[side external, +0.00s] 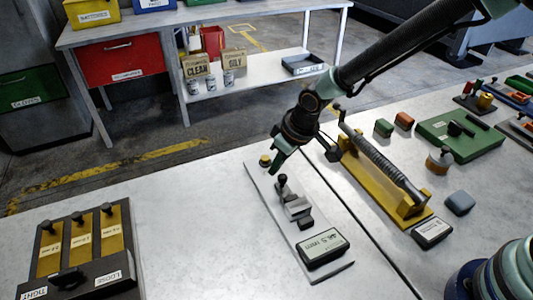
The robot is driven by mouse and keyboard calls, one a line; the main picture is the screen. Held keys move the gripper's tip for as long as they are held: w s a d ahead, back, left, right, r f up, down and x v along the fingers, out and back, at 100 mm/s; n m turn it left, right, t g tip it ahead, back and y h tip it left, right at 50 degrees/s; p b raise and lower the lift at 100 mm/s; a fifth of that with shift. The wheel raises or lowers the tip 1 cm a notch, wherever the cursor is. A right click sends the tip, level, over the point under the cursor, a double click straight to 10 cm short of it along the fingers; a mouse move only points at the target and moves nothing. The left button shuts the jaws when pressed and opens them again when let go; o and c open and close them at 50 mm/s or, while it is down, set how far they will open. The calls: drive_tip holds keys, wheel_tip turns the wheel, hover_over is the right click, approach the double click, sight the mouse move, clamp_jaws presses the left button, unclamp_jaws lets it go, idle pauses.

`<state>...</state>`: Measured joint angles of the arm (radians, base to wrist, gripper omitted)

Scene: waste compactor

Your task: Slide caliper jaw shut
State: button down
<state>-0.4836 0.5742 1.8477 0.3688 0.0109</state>
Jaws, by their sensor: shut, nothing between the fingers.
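The caliper stands on a grey plate (263,187) on the table, with a dark jaw piece and knob (283,183) and a grey block (297,208) close together. Whether the jaw faces touch is too small to tell. A display box (322,248) at the near end of the plate shows a reading in mm that looks like 46.5. My gripper (276,168) is shut and empty, above the far end of the plate, beyond the knob and near a small yellow knob (265,160). It appears apart from the caliper.
A yellow fixture with a spring (385,170) stands right of the plate. A dark block with yellow gauges (82,243) sits at left. A green tray (460,135) and small coloured blocks lie at right.

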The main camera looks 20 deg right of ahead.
sight(283, 192)
drive_tip(key=shift+s, duration=0.1)
drive_tip(key=shift+s, duration=1.2)
drive_tip(key=shift+s+f, duration=0.1)
drive_tip(key=shift+s, duration=0.2)
drive_tip(key=w, duration=0.1)
drive_tip(key=w+a, duration=0.1)
drive_tip(key=w+a+r, duration=0.1)
drive_tip(key=w, duration=0.1)
drive_tip(key=v, duration=1)
